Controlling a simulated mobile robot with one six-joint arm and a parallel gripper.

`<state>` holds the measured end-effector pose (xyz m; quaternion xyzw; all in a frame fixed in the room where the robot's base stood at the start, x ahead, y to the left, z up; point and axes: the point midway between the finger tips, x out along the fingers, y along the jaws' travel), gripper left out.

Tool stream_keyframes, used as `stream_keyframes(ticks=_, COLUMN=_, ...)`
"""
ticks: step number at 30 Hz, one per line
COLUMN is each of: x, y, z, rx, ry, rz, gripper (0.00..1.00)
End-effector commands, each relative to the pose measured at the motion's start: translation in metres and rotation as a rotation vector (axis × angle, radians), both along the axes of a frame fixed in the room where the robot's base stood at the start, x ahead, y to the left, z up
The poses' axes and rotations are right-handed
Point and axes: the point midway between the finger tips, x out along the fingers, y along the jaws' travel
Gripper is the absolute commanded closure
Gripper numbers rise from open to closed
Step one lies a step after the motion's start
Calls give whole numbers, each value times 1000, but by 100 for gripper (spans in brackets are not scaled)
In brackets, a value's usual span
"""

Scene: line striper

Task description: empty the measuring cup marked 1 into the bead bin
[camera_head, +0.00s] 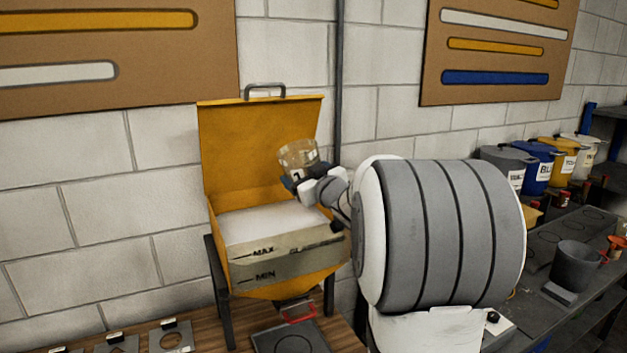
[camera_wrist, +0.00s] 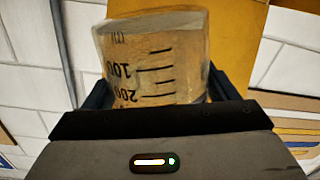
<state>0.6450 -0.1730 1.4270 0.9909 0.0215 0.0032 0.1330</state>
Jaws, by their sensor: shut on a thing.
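My gripper (camera_head: 304,184) is shut on the clear measuring cup (camera_head: 298,155), holding it above the bead bin, in front of its raised lid. The wrist view shows the cup (camera_wrist: 155,60) between my two fingers, with scale marks 100 and 200; the 200 lies nearer the gripper body. In the head view the cup looks tilted. Its marked number is not clearly readable, and I cannot tell how much is inside. The yellow bead bin (camera_head: 222,255) stands with its lid up. White material shows inside, and its front window bears MAX and MIN lines.
A red-handled outlet (camera_head: 298,312) sits under the bin, above a dark plate (camera_head: 290,338). Lidded paint buckets (camera_head: 538,165) line the right bench, with a dark grey cup (camera_head: 575,265) on it. My arm hides part of that bench. Stencil plates lie at lower left.

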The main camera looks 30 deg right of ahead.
Motion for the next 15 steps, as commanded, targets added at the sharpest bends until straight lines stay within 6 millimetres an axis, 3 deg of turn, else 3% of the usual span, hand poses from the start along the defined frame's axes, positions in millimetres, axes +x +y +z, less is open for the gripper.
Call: stream_keyframes(ticks=15, x=-2, y=3, z=0, rx=76, ry=3, rz=-1, gripper=66)
